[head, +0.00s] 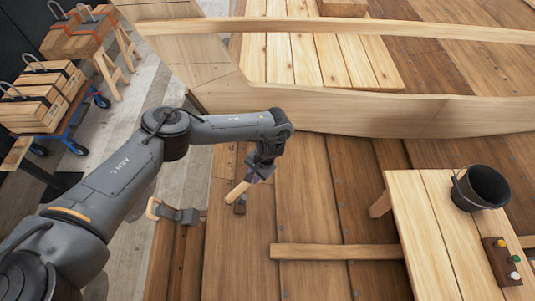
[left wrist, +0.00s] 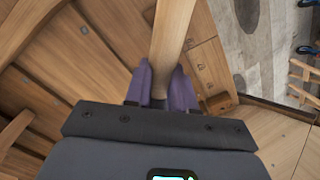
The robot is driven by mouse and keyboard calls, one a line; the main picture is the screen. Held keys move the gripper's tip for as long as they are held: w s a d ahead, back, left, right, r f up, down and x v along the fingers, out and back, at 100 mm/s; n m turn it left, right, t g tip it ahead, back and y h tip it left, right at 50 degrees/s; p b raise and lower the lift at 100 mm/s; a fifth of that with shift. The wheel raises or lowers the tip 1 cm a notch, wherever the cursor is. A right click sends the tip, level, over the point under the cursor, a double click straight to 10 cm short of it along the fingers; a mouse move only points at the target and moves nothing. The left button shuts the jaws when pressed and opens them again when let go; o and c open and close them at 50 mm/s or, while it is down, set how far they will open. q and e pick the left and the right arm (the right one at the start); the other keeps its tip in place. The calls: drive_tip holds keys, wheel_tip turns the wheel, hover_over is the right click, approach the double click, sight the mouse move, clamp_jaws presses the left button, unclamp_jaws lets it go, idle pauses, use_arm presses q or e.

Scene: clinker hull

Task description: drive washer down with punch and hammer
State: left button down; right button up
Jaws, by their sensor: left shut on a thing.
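My left gripper (head: 258,174) is shut on a pale wooden handle (head: 237,193), above the brown planks of the hull. The handle slants down and to the left in the head view. In the left wrist view the purple fingers of the gripper (left wrist: 162,84) close on both sides of the handle (left wrist: 173,35), which runs out of the top edge. It looks like a hammer handle, but I cannot make out a hammer head. A small dark block (head: 240,206) shows beside the handle. I cannot make out the washer or the punch. My right gripper is not in view.
A pale bench (head: 422,215) at the right carries a black bucket (head: 487,184) and a dark block with coloured knobs (head: 502,262). A wooden bar (head: 335,251) lies across the planks. A pale curved timber (head: 375,116) runs behind my gripper. A grey metal fitting (head: 180,214) sits at the left plank edge.

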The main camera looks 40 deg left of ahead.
sight(248, 185)
use_arm(q)
drive_tip(key=s+f, duration=0.2)
drive_tip(key=s, duration=0.1)
drive_tip(key=shift+a+f, duration=0.2)
drive_tip(key=shift+a, duration=0.15)
drive_tip(key=shift+s+f, duration=0.2)
drive_tip(key=shift+f, duration=0.1)
drive_tip(key=b+x, duration=0.3)
drive_tip(key=b, duration=0.1)
drive_tip(key=shift+s+f+b, duration=0.15)
drive_tip(key=shift+f+b, duration=0.2)
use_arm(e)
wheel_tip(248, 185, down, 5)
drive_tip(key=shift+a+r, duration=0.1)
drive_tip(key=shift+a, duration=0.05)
